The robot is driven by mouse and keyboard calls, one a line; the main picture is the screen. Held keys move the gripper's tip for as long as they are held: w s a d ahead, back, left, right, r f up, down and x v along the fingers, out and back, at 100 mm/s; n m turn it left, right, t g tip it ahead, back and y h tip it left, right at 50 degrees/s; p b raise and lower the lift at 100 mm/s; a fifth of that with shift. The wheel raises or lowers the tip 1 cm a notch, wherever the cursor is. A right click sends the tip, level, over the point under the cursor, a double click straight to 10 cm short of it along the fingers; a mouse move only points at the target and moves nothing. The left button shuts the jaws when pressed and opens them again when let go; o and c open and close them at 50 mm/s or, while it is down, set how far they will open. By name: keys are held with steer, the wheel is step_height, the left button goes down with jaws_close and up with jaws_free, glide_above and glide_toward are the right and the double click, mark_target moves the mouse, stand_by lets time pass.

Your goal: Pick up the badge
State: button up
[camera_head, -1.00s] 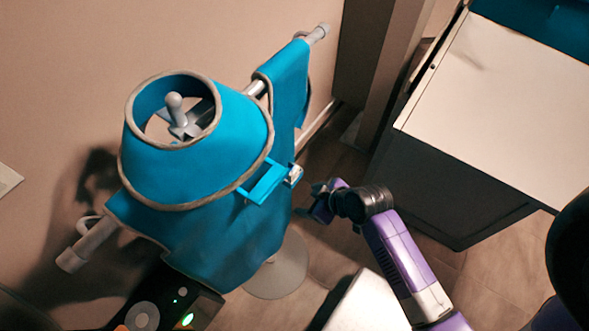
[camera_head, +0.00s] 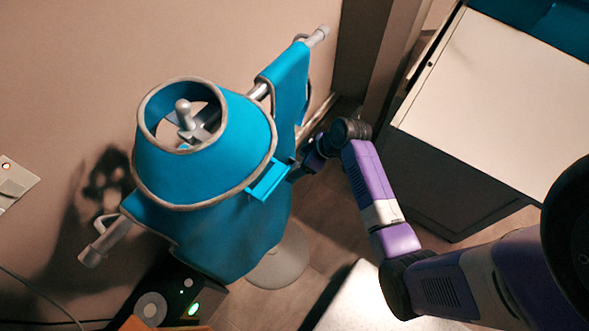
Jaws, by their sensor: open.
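A blue apron (camera_head: 225,235) with a blue collar hangs on a stand by the wall. A lighter blue rectangular holder (camera_head: 268,180) sticks out from its right side, below the collar's rim. The small pale badge seen earlier at the holder's right end is now hidden behind my gripper. My gripper (camera_head: 298,169) is open at the right end of the holder, with my purple arm reaching in from the lower right. The fingertips are small and dark, so I cannot tell whether they touch the badge or stand around it.
A white-topped cabinet (camera_head: 500,100) stands at the right, beyond my arm. A dark device with a lit green button (camera_head: 193,308) is at the lower left. A wall plate (camera_head: 14,184) is at the left edge. Floor shows between stand and cabinet.

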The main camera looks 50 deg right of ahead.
steer(key=shift+x, duration=1.25)
steer(key=shift+c, duration=0.4)
steer(key=c, duration=1.4)
steer(key=shift+r, duration=0.15)
